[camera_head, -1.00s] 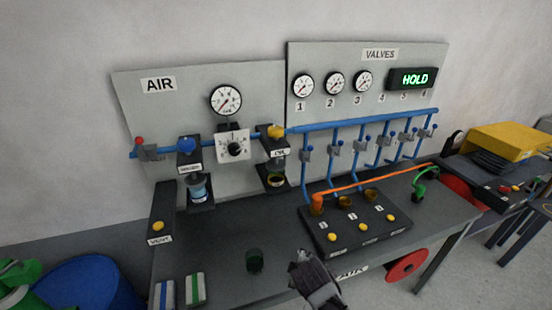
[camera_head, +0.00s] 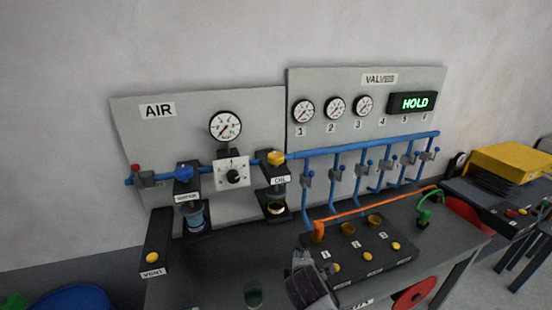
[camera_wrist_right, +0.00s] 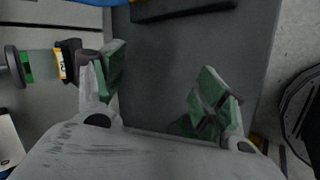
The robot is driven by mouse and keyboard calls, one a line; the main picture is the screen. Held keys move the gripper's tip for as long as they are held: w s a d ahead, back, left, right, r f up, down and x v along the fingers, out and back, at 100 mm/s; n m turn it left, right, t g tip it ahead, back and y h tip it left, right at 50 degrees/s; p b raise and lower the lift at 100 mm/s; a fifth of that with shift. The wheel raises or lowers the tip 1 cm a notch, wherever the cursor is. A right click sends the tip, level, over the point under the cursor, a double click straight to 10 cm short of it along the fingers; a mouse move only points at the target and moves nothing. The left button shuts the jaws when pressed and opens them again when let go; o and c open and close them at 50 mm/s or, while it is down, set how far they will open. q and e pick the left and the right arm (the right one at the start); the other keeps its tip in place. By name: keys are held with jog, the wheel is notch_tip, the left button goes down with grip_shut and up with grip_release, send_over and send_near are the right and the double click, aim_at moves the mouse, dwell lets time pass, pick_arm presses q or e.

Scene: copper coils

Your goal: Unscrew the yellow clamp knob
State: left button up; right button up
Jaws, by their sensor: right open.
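A yellow knob (camera_head: 277,157) sits on top of the black unit with the OIL label, at the left end of the blue pipe manifold; I take it for the clamp knob. My right gripper (camera_head: 299,262) is in front of the bench's numbered block, well below and apart from the knob. In the right wrist view its two green-padded fingers (camera_wrist_right: 160,85) are spread wide with nothing between them. The knob is not clearly identifiable in that view. My left gripper is not in view.
The numbered block (camera_head: 345,270) with yellow buttons and an orange hose (camera_head: 375,211) lies right of my gripper. Blue valve pipes (camera_head: 335,170) stand behind. A dial box (camera_head: 232,173) is left of the knob. A dark green cup (camera_head: 253,295) stands at the front.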

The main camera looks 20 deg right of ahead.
jog(key=w+a+r+n+t+h, duration=0.2)
jog(key=w+r+n+t, duration=0.2)
jog(key=w+r+n, duration=0.65)
jog(key=n+t+h, duration=0.2)
jog(key=n+t, duration=0.2)
jog(key=n, duration=0.3)
send_near(275, 162)
jog(key=shift+s+a+m, duration=0.25)
jog(key=shift+s+a, duration=0.1)
jog(key=shift+s, duration=0.05)
jog(key=shift+p+x, duration=1.5)
jog(key=shift+x, duration=5.35)
jog(key=shift+d, duration=0.15)
jog(key=c, duration=1.1)
jog(key=shift+o, duration=0.2)
